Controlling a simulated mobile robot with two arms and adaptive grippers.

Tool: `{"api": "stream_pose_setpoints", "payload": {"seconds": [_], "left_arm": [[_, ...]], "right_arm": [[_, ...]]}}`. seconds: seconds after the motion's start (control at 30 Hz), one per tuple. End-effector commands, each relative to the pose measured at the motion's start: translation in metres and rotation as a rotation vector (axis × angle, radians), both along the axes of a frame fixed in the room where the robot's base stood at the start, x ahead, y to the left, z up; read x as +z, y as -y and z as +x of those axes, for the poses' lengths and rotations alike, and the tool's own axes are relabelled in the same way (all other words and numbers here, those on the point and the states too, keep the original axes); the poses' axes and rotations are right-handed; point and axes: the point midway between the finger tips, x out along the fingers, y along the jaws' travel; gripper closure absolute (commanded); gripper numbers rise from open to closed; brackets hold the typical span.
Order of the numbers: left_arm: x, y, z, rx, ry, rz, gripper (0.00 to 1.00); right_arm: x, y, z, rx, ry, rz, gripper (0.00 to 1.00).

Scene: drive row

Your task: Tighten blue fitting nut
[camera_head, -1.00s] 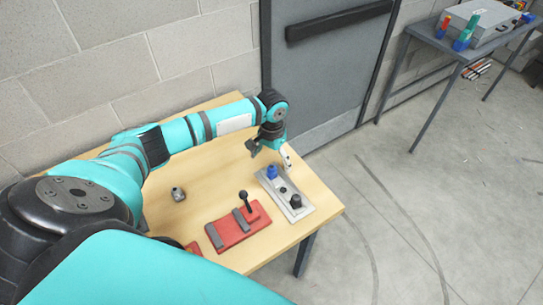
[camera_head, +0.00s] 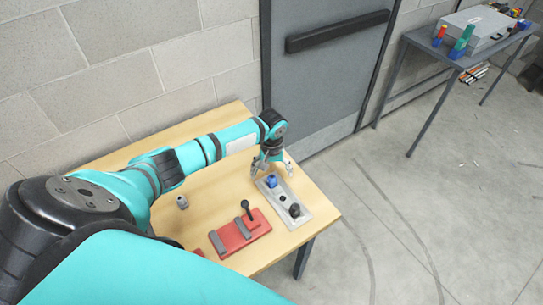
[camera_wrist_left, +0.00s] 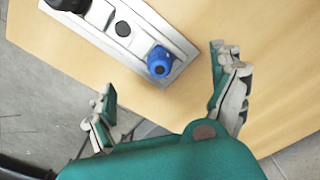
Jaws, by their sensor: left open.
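The blue fitting nut (camera_head: 271,180) stands at the far end of a light grey plate (camera_head: 303,214) on the wooden table. It also shows in the left wrist view (camera_wrist_left: 159,62), ahead of and between the spread fingers. My left gripper (camera_head: 272,170) is open and empty at the blue nut's end of the plate. In the left wrist view its fingertips (camera_wrist_left: 165,75) lie on either side of the nut, apart from it. A black fitting (camera_head: 295,210) stands at the plate's near end, with a dark hole (camera_head: 283,198) between the two. My right gripper is in neither view.
A red block with a black lever (camera_head: 241,233) lies beside the plate on the wooden table (camera_head: 215,187). A small grey metal part (camera_head: 182,202) stands to the left. A closed grey door (camera_head: 325,75) is behind. A grey side table (camera_head: 437,50) holds a case (camera_head: 482,30).

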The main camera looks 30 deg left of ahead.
Motion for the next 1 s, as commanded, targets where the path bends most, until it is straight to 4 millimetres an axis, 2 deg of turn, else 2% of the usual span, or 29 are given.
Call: {"api": "stream_pose_setpoints", "payload": {"seconds": [0.43, 0.73, 1.0], "left_arm": [[-0.024, 0.001, 0.0, -0.001, -0.002, -0.001, 0.06], [-0.026, 0.0, 0.0, -0.001, -0.001, -0.001, 0.06], [-0.025, 0.0, 0.0, -0.001, -0.001, -0.001, 0.4]], "right_arm": [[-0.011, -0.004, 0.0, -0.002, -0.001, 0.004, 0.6], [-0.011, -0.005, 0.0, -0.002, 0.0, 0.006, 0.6], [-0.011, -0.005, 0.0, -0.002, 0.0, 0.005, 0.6]]}}
